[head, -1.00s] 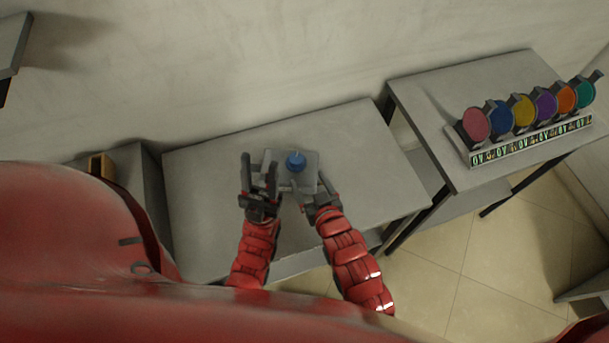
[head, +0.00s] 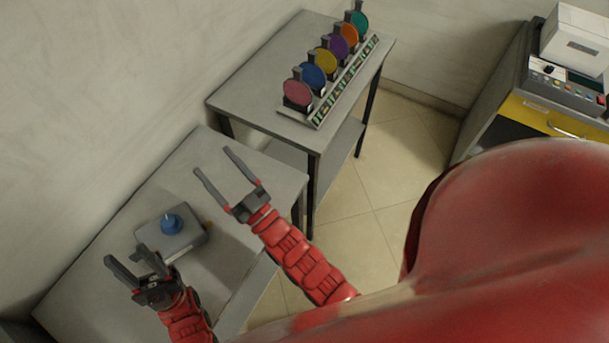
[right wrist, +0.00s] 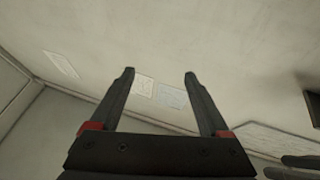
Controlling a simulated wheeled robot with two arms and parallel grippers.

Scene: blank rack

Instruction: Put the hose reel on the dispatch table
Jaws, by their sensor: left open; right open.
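Nothing in view is plainly a hose reel, and no table is marked as the dispatch table. A flat grey box with a blue knob (head: 171,222) on top sits on the near grey table (head: 262,180). My left gripper (head: 124,256) is open and empty, just in front of the box and to its left. My right gripper (head: 213,162) is open and empty, to the right of the box and apart from it. In the right wrist view its spread fingers (right wrist: 160,74) have only the wall and pale papers beyond them.
A second grey table (head: 240,92) behind carries a labelled rack (head: 322,116) with several coloured discs. At the right stand a cabinet with a yellow drawer (head: 530,113), a control panel (head: 568,88) and a white box (head: 578,40). Tiled floor (head: 385,185) lies between.

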